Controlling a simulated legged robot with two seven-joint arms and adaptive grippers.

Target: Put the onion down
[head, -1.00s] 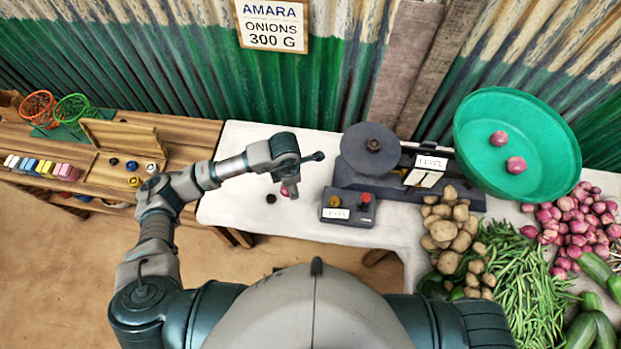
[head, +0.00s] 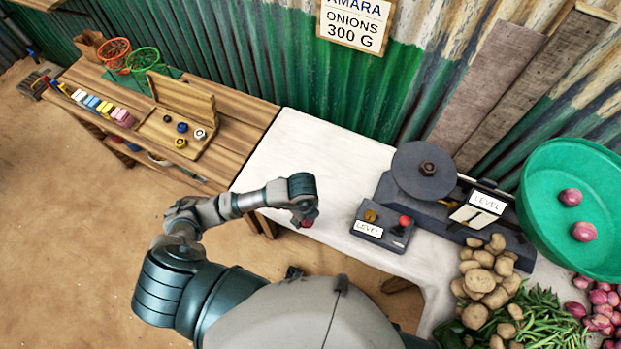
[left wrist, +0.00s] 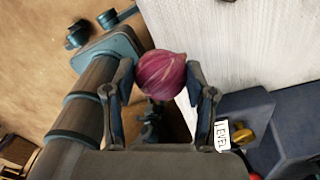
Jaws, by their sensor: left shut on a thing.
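My left gripper (head: 305,216) is shut on a purple-red onion (left wrist: 160,75). The onion also shows in the head view (head: 308,223), partly hidden by the hand. In the left wrist view it sits between the two fingers, in front of the boundary between white table and brown floor. The hand is near the front edge of the white table (head: 290,150), left of the control box. I cannot tell the onion's height. Two other onions (head: 570,197) (head: 584,232) lie apart in the green basin (head: 545,170). My right gripper is not in view.
The scale (head: 425,175) with its flat round plate stands at the back. The control box (head: 383,225) has a yellow and a red knob. Potatoes (head: 485,275), green beans (head: 530,315) and onions (head: 600,305) are piled right. A wooden bench (head: 215,150) stands left. The white table's left part looks clear.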

